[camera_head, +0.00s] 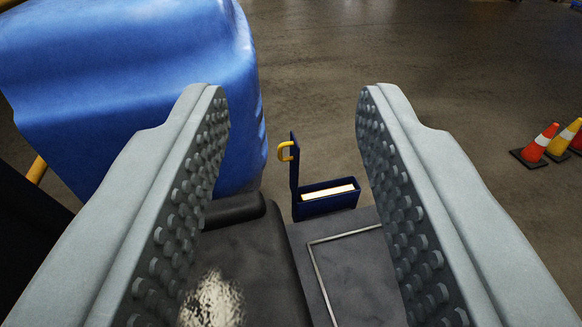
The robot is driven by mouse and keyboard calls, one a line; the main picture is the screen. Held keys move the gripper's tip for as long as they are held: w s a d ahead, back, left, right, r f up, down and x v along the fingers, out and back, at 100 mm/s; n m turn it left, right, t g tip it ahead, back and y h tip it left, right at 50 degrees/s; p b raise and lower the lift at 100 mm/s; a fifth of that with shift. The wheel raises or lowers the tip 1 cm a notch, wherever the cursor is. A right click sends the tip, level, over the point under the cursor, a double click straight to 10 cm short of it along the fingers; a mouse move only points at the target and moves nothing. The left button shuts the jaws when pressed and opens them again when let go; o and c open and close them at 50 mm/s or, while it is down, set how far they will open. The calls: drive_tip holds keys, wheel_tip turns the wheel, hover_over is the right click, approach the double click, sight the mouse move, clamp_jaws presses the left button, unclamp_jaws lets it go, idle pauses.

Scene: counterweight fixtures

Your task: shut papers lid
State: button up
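A small dark blue box (325,208) stands beyond my gripper, near the middle of the view. Pale papers (328,192) show in its open top. Its lid (294,176) stands upright at the left side of the box, with a yellow handle (286,151) on it. My gripper (292,105) is open, with its two grey studded fingers wide apart and nothing between them. The box and lid appear in the gap between the fingers, farther off, and the fingers do not touch them.
A large blue rounded body (130,75) fills the upper left. A dark grey surface (355,275) with a thin metal strip lies in front of the box. Orange and yellow cones (537,146) stand on the floor at the right. The concrete floor (400,50) behind is clear.

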drive_tip(key=shift+w, duration=0.2)
drive_tip(key=c, duration=0.3)
drive_tip(key=w+f+g, duration=0.1)
drive_tip(key=w, duration=0.2)
drive_tip(key=w+a+f+g, duration=0.1)
drive_tip(key=w+f, duration=0.1)
drive_tip(key=w, duration=0.1)
drive_tip(key=w+f+n+g, duration=0.1)
drive_tip(key=w, duration=0.2)
drive_tip(key=shift+w+a+f, duration=0.1)
drive_tip(key=shift+a+f, duration=0.05)
drive_tip(key=shift+a, duration=0.1)
clamp_jaws()
drive_tip(key=w+a+f+n+g+h, duration=0.1)
drive_tip(key=w+f+g, duration=0.3)
drive_tip(key=w+f, duration=1.1)
drive_tip(key=w+a+f+n+g+h, duration=0.2)
drive_tip(key=w+f+g, duration=0.1)
drive_tip(key=w+f, duration=1.2)
drive_tip(key=shift+a+f+g, duration=0.3)
drive_tip(key=shift+f+g, duration=0.1)
drive_tip(key=shift+f, duration=0.25)
